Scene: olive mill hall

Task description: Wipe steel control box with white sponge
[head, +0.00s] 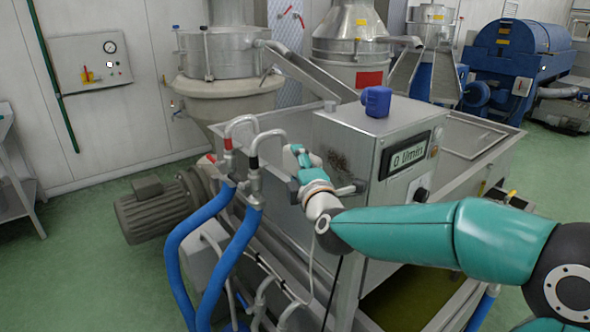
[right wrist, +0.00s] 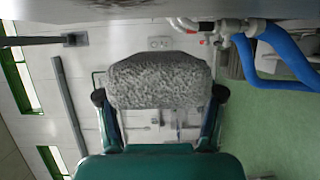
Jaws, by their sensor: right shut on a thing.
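The steel control box (head: 352,135) stands on the steel machine in the middle of the head view, with a "0 l/min" display on its right-hand face. A dark, speckled smudge (head: 336,162) marks its left-hand face. My right gripper (head: 301,153) is in front of that face, left of the smudge. In the right wrist view it is shut on the sponge (right wrist: 160,82), which looks greyish white and porous between the two fingers. A gap shows between the sponge and the grey surface along the top there. My left gripper is out of view.
Blue hoses (head: 207,212) with metal bends rise close to the left of my right gripper. A grey motor (head: 155,208) sits at the left.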

